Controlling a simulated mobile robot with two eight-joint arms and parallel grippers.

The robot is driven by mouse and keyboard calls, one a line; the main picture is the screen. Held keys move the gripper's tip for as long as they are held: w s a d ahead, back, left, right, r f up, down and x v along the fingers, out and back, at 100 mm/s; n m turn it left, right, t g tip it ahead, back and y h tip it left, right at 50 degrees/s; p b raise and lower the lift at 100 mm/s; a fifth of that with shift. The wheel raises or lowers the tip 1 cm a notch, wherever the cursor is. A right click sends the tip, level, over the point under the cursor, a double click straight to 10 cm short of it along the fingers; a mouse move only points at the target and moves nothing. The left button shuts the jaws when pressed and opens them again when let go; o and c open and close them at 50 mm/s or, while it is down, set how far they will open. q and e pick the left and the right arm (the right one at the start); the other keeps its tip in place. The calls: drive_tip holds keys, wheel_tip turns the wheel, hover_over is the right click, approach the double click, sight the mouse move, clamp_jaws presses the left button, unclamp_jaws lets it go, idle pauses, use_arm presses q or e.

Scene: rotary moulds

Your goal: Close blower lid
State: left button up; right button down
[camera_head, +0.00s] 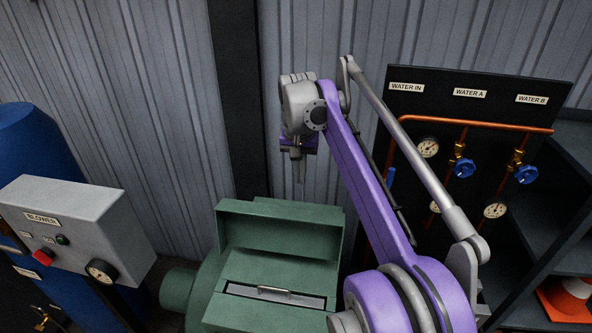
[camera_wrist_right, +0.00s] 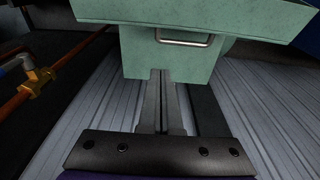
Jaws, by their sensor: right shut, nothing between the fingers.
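The green blower (camera_head: 262,303) stands low in the middle of the head view. Its lid (camera_head: 275,238) is up, tilted back at the rear of the housing. A narrow opening (camera_head: 240,290) with a small metal handle (camera_head: 274,290) shows in front of it. My right gripper (camera_head: 299,180) hangs fingers down above and behind the lid's top edge, near the wall. Its fingers are together and empty. In the right wrist view the shut fingers (camera_wrist_right: 161,75) point at a green panel (camera_wrist_right: 135,52) with a silver handle (camera_wrist_right: 184,38); contact cannot be told. My left gripper is out of view.
A grey blower control box (camera_head: 75,225) stands at the left before a blue tank (camera_head: 28,145). The black water panel (camera_head: 480,85) with copper pipes, gauges and blue valves is at the right. A ribbed metal wall (camera_head: 150,100) closes off the back.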

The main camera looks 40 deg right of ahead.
wheel_tip(320, 180, down, 5)
drive_tip(key=s+a, duration=0.1)
drive_tip(key=a, duration=0.1)
drive_tip(key=shift+s+a, duration=0.25)
drive_tip(key=shift+s, duration=0.1)
drive_tip(key=shift+a+f, duration=0.1)
drive_tip(key=shift+a, duration=0.05)
